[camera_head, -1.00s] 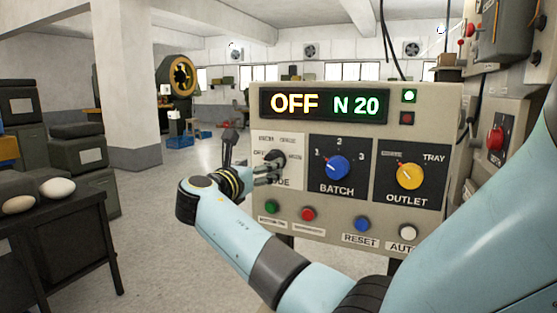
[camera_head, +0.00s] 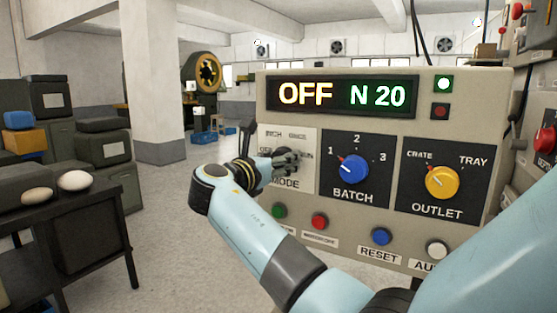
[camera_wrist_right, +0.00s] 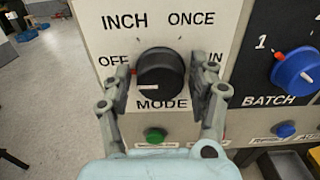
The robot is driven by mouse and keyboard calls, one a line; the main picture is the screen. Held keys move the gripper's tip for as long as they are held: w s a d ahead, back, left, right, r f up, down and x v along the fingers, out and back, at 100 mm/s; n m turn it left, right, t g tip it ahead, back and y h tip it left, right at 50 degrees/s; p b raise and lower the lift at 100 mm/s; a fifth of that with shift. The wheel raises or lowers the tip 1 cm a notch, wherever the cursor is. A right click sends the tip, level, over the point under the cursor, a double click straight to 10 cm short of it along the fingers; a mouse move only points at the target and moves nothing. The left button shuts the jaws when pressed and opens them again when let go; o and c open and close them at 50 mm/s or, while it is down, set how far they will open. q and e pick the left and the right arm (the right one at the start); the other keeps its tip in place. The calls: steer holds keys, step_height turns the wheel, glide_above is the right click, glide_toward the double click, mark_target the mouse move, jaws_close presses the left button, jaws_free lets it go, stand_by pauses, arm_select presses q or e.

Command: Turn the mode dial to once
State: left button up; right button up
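The black mode dial (camera_wrist_right: 162,75) sits on a pale panel plate with labels OFF, INCH, ONCE and one ending in IN, partly hidden by a finger. A red mark on its rim faces OFF. The display (camera_head: 340,95) reads OFF and N 20. My right gripper (camera_wrist_right: 160,68) is open, one finger on each side of the dial; whether either finger touches it I cannot tell. In the head view my right gripper (camera_head: 284,161) hides most of the dial. My left gripper is not in view.
The blue batch dial (camera_head: 352,169) and yellow outlet dial (camera_head: 442,183) are to the right. A green button (camera_head: 279,210), red button (camera_head: 319,221) and blue reset button (camera_head: 381,236) lie below. A dark table (camera_head: 80,215) with pale egg-shaped objects stands left.

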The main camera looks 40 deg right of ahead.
steer(key=c, duration=0.7)
steer(key=shift+c, duration=0.2)
steer(key=shift+m, duration=0.4)
steer(key=shift+s+f+m+b, duration=0.1)
steer(key=shift+f+m+b, duration=0.1)
steer(key=shift+m+b, duration=3.2)
steer(key=shift+s+f+m+b, duration=0.1)
steer(key=shift+f+m+b, duration=0.15)
steer(key=shift+m+b, duration=3.05)
steer(key=shift+s+f+m+b, duration=0.15)
steer(key=shift+m+b, duration=1.8)
steer(key=shift+m, duration=2.85)
steer(key=shift+w, duration=0.1)
steer(key=o, duration=1.1)
steer(key=shift+r, duration=0.1)
